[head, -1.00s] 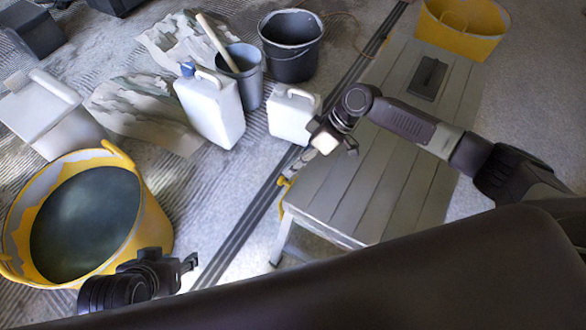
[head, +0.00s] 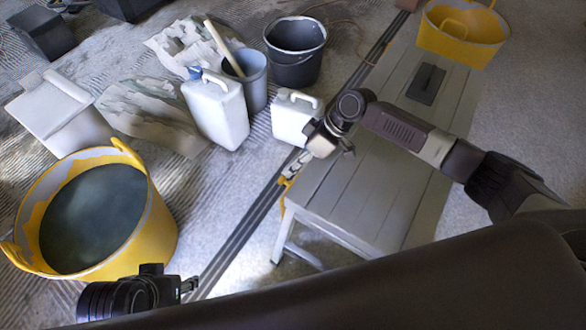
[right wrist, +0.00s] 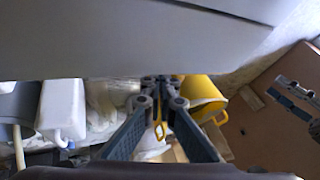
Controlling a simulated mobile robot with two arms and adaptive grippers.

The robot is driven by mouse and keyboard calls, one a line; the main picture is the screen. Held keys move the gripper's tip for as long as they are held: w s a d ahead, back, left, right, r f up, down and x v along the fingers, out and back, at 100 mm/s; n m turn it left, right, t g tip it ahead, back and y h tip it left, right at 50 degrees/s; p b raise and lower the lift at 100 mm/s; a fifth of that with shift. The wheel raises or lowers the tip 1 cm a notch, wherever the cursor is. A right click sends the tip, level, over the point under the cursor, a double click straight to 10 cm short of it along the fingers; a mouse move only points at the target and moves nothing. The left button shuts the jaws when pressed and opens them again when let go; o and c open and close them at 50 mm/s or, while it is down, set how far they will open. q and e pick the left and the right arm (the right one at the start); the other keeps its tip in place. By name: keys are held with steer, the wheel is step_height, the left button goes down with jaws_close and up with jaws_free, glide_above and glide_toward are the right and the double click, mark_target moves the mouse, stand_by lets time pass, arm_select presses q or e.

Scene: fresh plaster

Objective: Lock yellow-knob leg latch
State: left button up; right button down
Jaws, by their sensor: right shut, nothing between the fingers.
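The grey planked bench (head: 385,185) stands right of centre in the head view, with a leg (head: 278,243) at its near left corner. The small yellow knob (head: 284,182) shows at the bench's left edge. My right gripper (head: 291,173) is shut and empty, its tips right by the knob; I cannot tell whether they touch.
A large yellow tub (head: 160,225) of dark liquid stands at the left. White jugs (head: 222,115) (head: 290,125), a dark bucket (head: 295,70) and a grey bucket stand beyond the floor rail (head: 235,240). A black float (head: 426,84) and a yellow tub (head: 462,45) are at the bench's far end.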

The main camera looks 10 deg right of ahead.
mark_target(279, 182)
steer(key=s+a+r+p, duration=0.1)
steer(key=s+a+p, duration=0.1)
steer(key=p, duration=0.1)
steer(key=shift+r+p, duration=0.2)
steer(key=shift+p, duration=0.2)
steer(key=s+a+p, duration=0.2)
steer(key=p, duration=0.1)
arm_select(q)
steer(key=s+f, duration=0.2)
steer(key=f, duration=0.8)
steer(key=s+f+g, duration=0.1)
steer(key=s+f, duration=0.1)
steer(key=f, duration=0.9)
arm_select(e)
steer(key=shift+s+a, duration=0.2)
steer(key=shift+a, duration=0.05)
arm_select(q)
steer(key=shift+a, duration=0.1)
arm_select(e)
steer(key=shift+f, duration=0.1)
steer(key=v, duration=1.2)
